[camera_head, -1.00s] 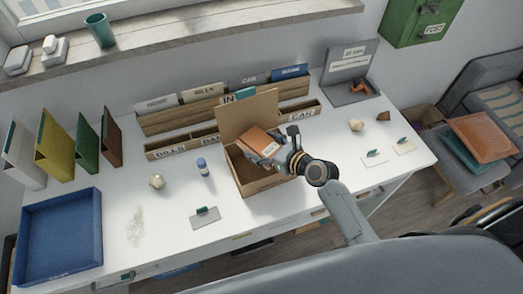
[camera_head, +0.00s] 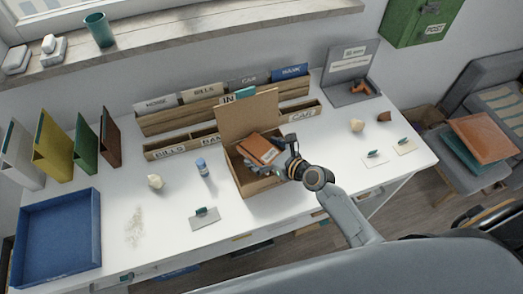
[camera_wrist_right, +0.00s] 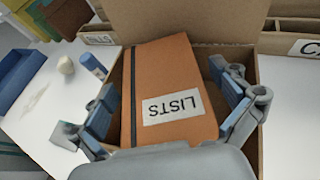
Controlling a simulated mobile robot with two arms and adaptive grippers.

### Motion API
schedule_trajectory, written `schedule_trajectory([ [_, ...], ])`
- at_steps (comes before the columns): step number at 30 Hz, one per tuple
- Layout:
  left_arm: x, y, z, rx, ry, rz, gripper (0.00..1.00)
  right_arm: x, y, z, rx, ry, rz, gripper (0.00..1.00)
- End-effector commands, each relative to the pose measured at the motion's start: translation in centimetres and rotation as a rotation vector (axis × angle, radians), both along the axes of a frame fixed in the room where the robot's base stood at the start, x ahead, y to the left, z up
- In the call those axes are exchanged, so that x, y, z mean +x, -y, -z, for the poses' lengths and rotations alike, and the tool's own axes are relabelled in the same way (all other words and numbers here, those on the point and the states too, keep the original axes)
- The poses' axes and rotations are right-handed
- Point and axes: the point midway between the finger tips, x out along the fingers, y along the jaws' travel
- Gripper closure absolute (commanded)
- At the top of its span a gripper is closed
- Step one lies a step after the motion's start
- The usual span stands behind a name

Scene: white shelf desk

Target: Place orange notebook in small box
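The orange notebook (camera_head: 259,149), labelled "LISTS" in the right wrist view (camera_wrist_right: 170,75), lies in the small open cardboard box (camera_head: 262,187) on the desk. The box's lid stands up at the back. My right gripper (camera_head: 284,160) is over the box's front right part. In the right wrist view its fingers (camera_wrist_right: 168,105) are spread wide, one on each side of the notebook, with gaps between them and its edges. Something brown lies beside or under the notebook; I cannot tell what. My left gripper is not in view.
A blue tray (camera_head: 58,240) is at the left of the white desk (camera_head: 120,190). File holders (camera_head: 220,112) stand behind the box.

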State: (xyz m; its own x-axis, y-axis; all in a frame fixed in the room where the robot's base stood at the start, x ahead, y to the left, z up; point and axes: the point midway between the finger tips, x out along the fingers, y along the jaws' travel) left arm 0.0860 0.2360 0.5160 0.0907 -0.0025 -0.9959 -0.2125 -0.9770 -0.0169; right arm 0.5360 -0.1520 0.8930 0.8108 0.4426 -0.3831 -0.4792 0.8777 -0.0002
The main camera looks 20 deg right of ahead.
Motion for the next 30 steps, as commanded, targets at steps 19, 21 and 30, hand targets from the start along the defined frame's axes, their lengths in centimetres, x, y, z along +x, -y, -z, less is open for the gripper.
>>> schedule_trajectory([
  [19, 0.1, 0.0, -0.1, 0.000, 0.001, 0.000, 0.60, -5.1, 2.8, -2.6, -0.002, -0.001, 0.001, 0.00],
  [21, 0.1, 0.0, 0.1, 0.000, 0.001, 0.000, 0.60, -6.3, 3.4, -3.1, -0.002, -0.002, 0.000, 0.00],
  [30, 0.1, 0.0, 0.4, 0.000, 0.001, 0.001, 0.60, -9.5, 5.1, -4.8, 0.000, 0.000, -0.001, 0.00],
])
